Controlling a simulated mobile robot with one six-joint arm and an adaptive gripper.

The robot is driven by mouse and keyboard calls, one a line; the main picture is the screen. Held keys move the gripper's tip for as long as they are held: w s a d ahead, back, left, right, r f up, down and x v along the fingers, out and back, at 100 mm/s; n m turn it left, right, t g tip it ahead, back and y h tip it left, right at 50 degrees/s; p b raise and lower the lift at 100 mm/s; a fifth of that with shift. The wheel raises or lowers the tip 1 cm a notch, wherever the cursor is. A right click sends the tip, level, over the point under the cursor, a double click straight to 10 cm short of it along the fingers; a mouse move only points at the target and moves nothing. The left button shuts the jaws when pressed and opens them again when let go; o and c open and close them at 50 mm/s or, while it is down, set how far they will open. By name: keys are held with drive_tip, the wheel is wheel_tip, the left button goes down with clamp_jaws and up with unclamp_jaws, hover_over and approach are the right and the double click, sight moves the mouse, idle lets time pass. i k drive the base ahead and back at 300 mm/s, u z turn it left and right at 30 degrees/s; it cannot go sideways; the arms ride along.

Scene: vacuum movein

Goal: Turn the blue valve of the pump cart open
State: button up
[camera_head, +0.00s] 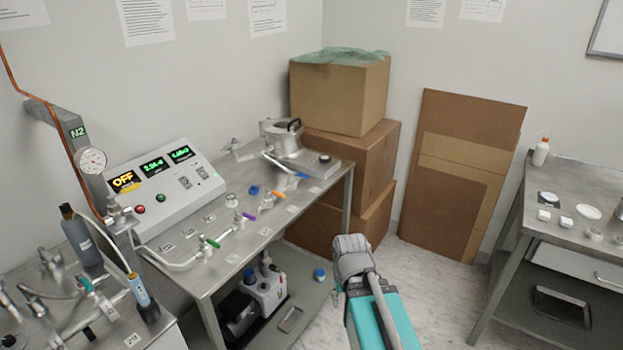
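A row of small valves with coloured levers runs along the steel-topped cart (240,259). The blue lever (302,175) is at the far end, close to the metal chamber (281,134). Nearer along the row are an orange lever (279,195), a purple lever (249,216) and a green lever (212,242). The blue lever is small here, and I cannot tell its exact angle. My teal and grey arm shows at the bottom centre, apart from the cart and right of it. No gripper fingers show.
A control box (165,185) with green displays and "OFF" stands on the cart's back. A pump (266,290) sits on its lower shelf. Stacked cardboard boxes (345,95) stand behind the cart. Another table (570,232) is at right, with free floor between.

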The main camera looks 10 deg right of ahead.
sight(291, 173)
drive_tip(key=z, duration=0.5)
drive_tip(key=k, duration=1.1)
drive_tip(key=z, duration=0.45)
drive_tip(key=i, duration=1.1)
drive_tip(key=u, duration=0.5)
drive_tip(key=i, duration=0.95)
drive_tip(key=u, duration=0.35)
